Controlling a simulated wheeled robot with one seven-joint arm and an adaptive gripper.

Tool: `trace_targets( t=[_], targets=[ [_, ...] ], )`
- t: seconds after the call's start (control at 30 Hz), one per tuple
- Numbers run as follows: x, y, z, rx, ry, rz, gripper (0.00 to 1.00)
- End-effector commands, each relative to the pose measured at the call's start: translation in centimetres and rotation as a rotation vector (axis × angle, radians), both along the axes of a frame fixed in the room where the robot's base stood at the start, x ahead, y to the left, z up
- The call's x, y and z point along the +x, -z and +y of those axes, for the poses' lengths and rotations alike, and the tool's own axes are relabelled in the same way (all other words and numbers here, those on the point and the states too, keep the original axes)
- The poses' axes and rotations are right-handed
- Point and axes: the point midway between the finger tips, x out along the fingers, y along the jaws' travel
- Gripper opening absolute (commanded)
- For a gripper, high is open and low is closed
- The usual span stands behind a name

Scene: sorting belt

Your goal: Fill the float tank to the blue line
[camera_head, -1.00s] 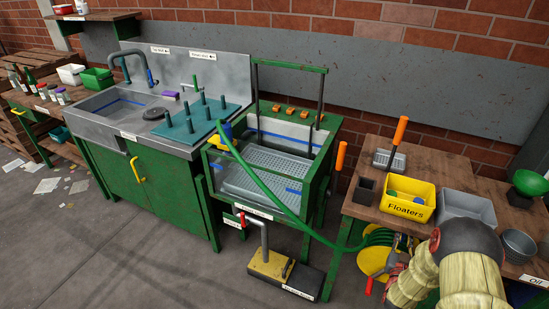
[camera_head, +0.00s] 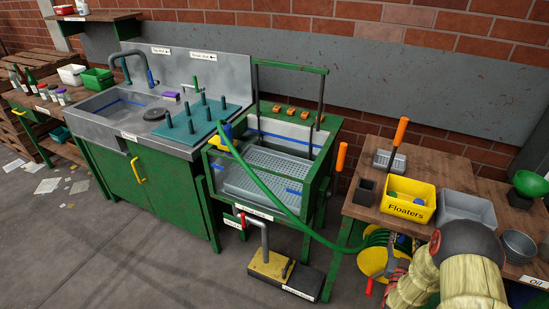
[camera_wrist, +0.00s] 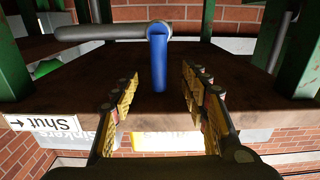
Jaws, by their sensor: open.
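The float tank (camera_head: 214,165) is a green frame with clear walls, in the middle of the head view. A blue line (camera_head: 285,140) runs along its back wall, and I cannot make out the water level. A green hose (camera_head: 265,188) runs from its left rim down to a coil by the right bench. In the wrist view, a blue lever (camera_wrist: 158,65) hangs on a grey pipe (camera_wrist: 100,32). My gripper (camera_wrist: 160,78) is open and empty, with its fingers on either side of the lever. I see no contact. In the head view the gripper is low right, partly hidden by my arm.
A "Shut" label (camera_wrist: 42,123) is left of the lever in the wrist view. The right bench (camera_head: 365,208) bears a yellow Floaters bin (camera_head: 425,192) and a grey bin (camera_head: 466,207).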

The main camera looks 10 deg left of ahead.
Motion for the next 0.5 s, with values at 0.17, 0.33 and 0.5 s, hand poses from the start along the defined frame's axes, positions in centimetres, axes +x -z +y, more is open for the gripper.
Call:
trace_targets(
  t=[0.17,0.33,0.5],
  targets=[
    [-1.6,-0.1,0.5,0.0,0.0,0.0,0.45],
    [-3.1,0.0,0.9,0.001,0.0,0.002,0.45],
    [-4.6,0.0,1.3,0.001,0.0,0.002,0.45]
  ],
)
